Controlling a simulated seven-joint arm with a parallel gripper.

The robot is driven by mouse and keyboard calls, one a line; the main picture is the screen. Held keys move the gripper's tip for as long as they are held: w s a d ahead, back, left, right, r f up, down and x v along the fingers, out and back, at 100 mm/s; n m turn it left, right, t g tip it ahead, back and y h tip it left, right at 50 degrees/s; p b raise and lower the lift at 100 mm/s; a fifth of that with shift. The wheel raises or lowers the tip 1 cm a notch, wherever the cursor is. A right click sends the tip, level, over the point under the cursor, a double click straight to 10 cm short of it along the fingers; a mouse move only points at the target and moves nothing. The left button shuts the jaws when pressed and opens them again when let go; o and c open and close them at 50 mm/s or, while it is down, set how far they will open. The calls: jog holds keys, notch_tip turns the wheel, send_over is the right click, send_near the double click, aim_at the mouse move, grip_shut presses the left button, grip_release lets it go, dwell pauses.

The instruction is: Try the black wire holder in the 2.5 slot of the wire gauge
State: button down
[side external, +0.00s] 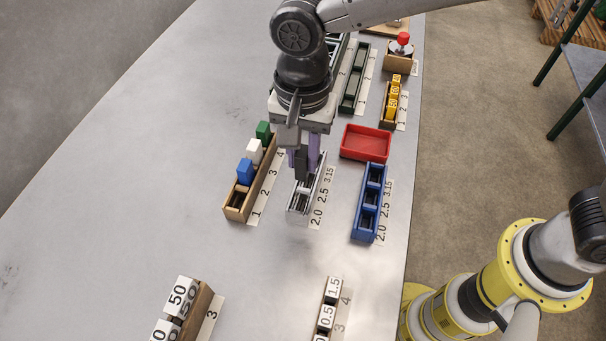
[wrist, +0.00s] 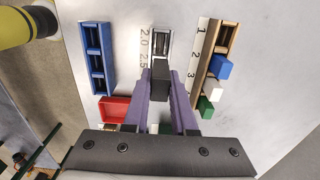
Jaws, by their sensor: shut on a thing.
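The black wire holder (side external: 301,166) is a dark upright block between the purple fingers of my gripper (side external: 304,160). It also shows in the wrist view (wrist: 160,76), pinched between both fingertips (wrist: 160,82). My gripper is shut on it. The wire gauge (side external: 297,206) is a narrow light-grey tray marked 2.0, 2.5 and 3.15. The holder is over its middle to far part, near the 2.5 mark. I cannot tell whether its lower end is inside a slot. In the wrist view the gauge's 2.0 end (wrist: 163,36) shows; the holder and fingers hide the rest.
A wooden rack (side external: 236,212) with blue, white and green blocks stands close on the left; its near slot is empty. A blue tray (side external: 365,236) with the same size marks stands on the right. A red bin (side external: 366,142) is behind it.

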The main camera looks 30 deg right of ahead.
jog(key=shift+w+d+f, duration=0.3)
jog(key=shift+d+f, duration=0.05)
jog(key=shift+f, duration=0.65)
jog(key=shift+w+d+f, duration=0.3)
jog(key=shift+w+f, duration=0.05)
jog(key=shift+f, duration=0.7)
jog(key=shift+w+d+f, duration=0.3)
jog(key=shift+d+f, duration=0.05)
jog(key=shift+f, duration=0.65)
jog(key=c, duration=0.6)
grip_release()
jog(key=shift+c, duration=0.2)
jog(key=shift+r, duration=0.1)
